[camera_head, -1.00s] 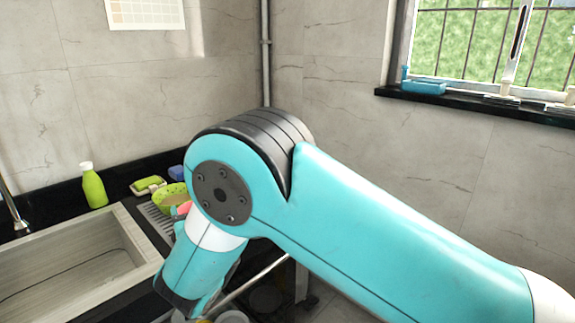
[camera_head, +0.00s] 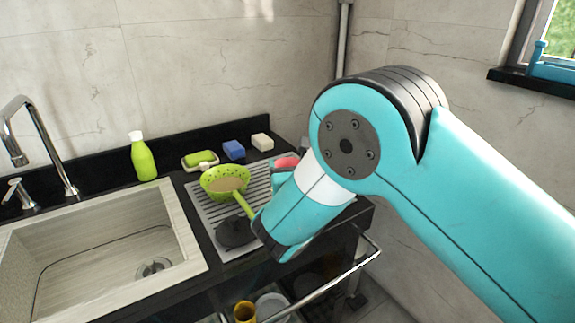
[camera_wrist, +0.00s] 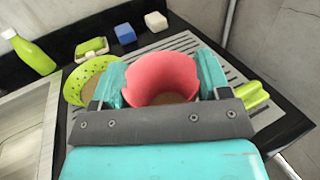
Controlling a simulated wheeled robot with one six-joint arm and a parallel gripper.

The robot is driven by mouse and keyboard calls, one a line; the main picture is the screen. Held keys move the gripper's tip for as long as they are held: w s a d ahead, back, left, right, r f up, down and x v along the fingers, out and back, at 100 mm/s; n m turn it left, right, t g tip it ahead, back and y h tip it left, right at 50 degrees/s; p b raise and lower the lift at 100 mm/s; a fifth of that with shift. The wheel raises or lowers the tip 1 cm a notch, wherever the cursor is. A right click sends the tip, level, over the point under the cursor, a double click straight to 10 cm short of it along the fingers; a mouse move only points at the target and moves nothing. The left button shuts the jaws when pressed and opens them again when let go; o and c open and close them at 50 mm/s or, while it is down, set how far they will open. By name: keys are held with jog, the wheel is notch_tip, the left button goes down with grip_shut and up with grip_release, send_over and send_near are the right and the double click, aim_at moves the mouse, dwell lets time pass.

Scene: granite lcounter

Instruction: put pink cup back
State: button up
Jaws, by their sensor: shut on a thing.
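The pink cup (camera_wrist: 162,80) is between the two teal fingers of my gripper (camera_wrist: 163,84) in the wrist view, one finger on each side, and the gripper is shut on it. The cup's open top faces the wrist camera. In the head view only a small part of the pink cup (camera_head: 287,162) shows, beside my forearm, which hides most of the gripper. The cup is over the grey ribbed drainboard (camera_head: 212,215). I cannot tell whether it touches the board.
A green strainer (camera_head: 226,183) lies on the drainboard beside the cup, its handle running toward my arm. Behind are a sponge dish (camera_head: 200,162), a blue block (camera_head: 234,150) and a white block (camera_head: 262,142). A green bottle (camera_head: 143,158) stands behind the sink (camera_head: 100,222).

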jog(key=f+b, duration=0.2)
jog(key=a+f+b, duration=0.1)
jog(key=f+b, duration=0.1)
jog(key=f, duration=0.1)
jog(key=shift+s+f+b, duration=0.1)
jog(key=shift+b, duration=0.2)
jog(key=shift+f+b, duration=0.45)
jog(key=shift+f+b, duration=0.45)
jog(key=shift+f, duration=0.25)
jog(key=o, duration=1.1)
jog(key=shift+c, duration=0.2)
